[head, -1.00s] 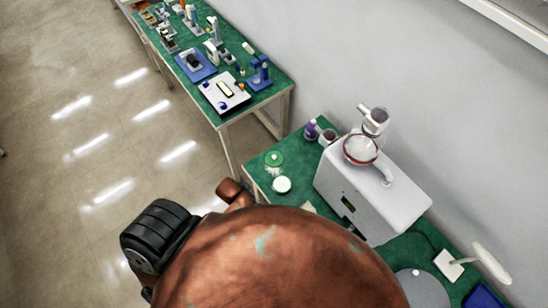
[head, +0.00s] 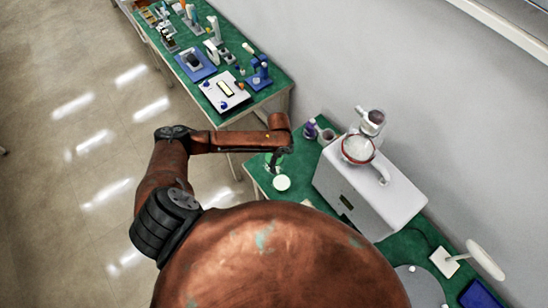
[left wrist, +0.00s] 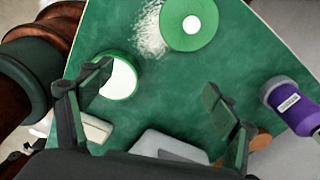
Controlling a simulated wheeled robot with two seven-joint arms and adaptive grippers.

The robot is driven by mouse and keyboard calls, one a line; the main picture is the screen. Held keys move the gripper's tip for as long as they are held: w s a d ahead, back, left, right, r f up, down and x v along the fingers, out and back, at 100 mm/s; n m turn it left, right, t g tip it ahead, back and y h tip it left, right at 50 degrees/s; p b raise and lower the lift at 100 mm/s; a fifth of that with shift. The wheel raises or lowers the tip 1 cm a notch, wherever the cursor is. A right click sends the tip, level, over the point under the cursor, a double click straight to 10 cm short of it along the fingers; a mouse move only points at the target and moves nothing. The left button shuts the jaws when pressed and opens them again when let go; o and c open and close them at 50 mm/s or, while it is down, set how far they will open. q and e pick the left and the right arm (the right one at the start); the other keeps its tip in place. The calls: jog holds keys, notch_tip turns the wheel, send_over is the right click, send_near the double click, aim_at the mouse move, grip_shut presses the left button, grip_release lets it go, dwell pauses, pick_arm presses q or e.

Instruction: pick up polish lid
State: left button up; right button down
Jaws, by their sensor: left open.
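A green round disc with a white centre, which looks like the polish lid (left wrist: 190,24), lies flat on the green table at the top of the left wrist view. White powder is scattered beside it. A round container with a white top and green rim (left wrist: 122,80) stands near it, partly behind a finger; it also shows in the head view (head: 281,183). My left gripper (left wrist: 158,98) is open and empty, its fingers pointing down over the table. In the head view the left gripper (head: 275,160) largely covers the disc. My right gripper is not in view.
A purple bottle (left wrist: 290,102) stands at the right of the left wrist view. A large white machine (head: 350,192) with a glass flask stands right of the gripper. A second green table (head: 265,96) with instruments is behind. Green tabletop between the fingers is bare.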

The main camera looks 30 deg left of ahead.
pick_arm(q)
jog(key=shift+m+y, duration=0.3)
jog(key=shift+y, duration=0.1)
jog(key=w+a, duration=0.1)
jog(key=a, duration=0.1)
jog(key=w+a+r, duration=0.1)
jog(key=a, duration=0.1)
jog(key=w+a, duration=0.1)
jog(key=a, duration=0.1)
jog(key=shift+w+r, duration=0.15)
jog(key=shift+r, duration=0.15)
jog(key=shift+f+p, duration=0.65)
jog(key=shift+f, duration=3.1)
jog(key=c, duration=1)
jog(key=shift+r, duration=0.1)
jog(key=shift+c, duration=0.2)
